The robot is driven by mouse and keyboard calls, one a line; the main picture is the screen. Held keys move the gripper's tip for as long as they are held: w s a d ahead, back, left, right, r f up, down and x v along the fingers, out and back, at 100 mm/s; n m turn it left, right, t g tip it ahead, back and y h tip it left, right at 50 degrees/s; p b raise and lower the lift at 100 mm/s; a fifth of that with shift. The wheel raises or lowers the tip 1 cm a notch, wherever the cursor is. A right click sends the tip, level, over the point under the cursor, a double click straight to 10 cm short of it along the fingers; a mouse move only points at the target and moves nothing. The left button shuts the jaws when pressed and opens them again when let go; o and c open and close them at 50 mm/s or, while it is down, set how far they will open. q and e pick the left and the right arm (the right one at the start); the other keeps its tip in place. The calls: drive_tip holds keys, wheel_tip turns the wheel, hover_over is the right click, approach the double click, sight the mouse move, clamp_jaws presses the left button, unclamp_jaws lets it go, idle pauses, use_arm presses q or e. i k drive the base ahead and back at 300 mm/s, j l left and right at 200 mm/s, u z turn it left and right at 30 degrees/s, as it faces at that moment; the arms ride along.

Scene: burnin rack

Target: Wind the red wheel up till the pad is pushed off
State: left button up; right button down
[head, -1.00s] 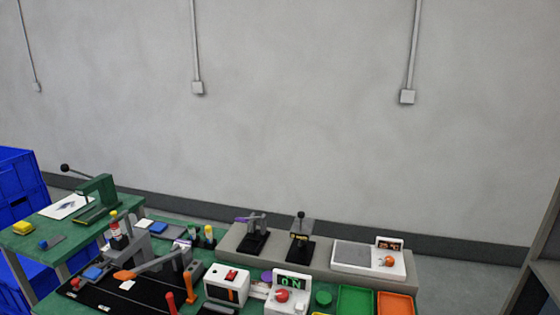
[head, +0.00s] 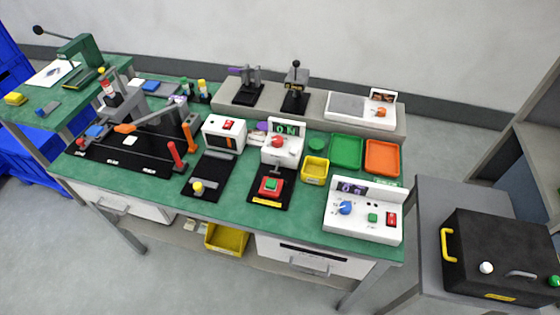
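A red wheel (head: 277,142) sits on the front of a white machine (head: 270,157) with a lit green display, at the middle of the green workbench. A short grey shaft (head: 275,170) shows below the machine's head. Under and in front of it, on a black base (head: 284,193), is a red block (head: 265,191) with a green top (head: 271,184). I cannot tell which part is the pad. Neither of my grippers is in view.
A yellow bin (head: 315,169), a green tray (head: 346,152) and an orange tray (head: 382,157) lie right of the machine. A white control box (head: 364,222) stands at the bench's front right. A white box with a red switch (head: 223,132) is to the left.

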sight(278, 141)
drive_tip(key=l+u, duration=0.2)
drive_tip(key=u, duration=0.15)
drive_tip(key=l+u, duration=0.15)
drive_tip(key=u, duration=0.25)
drive_tip(key=k+l+u, duration=0.15)
drive_tip(key=u, duration=0.2)
